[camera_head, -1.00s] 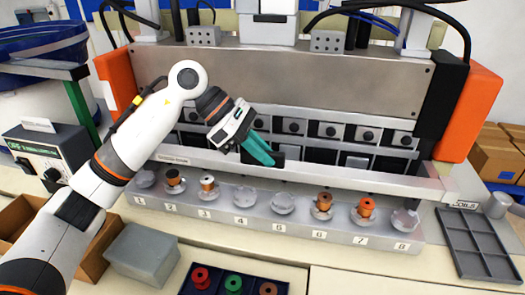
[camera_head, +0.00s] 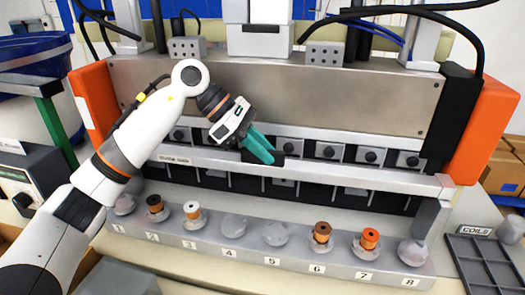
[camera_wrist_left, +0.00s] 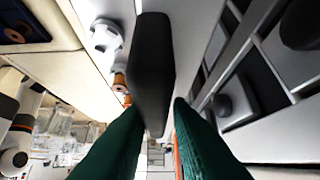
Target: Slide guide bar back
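The guide bar (camera_head: 345,177) is a long pale metal bar with a small label at its left end. It runs across the front of the machine, below a row of square blocks with dark knobs. Its dark handle (camera_head: 279,158) is mostly hidden by my gripper in the head view. My left gripper (camera_head: 268,156) is at the handle, with its green fingers on either side of it. In the left wrist view the dark handle (camera_wrist_left: 152,70) stands between the green fingers, which appear closed on it. My right gripper is not in view.
A grey rail with numbered seats (camera_head: 255,250) lies in front of the bar; some seats hold spools, such as an orange one (camera_head: 369,238). Orange end housings (camera_head: 482,130) flank the machine. A dark compartment tray (camera_head: 478,262) lies at the right.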

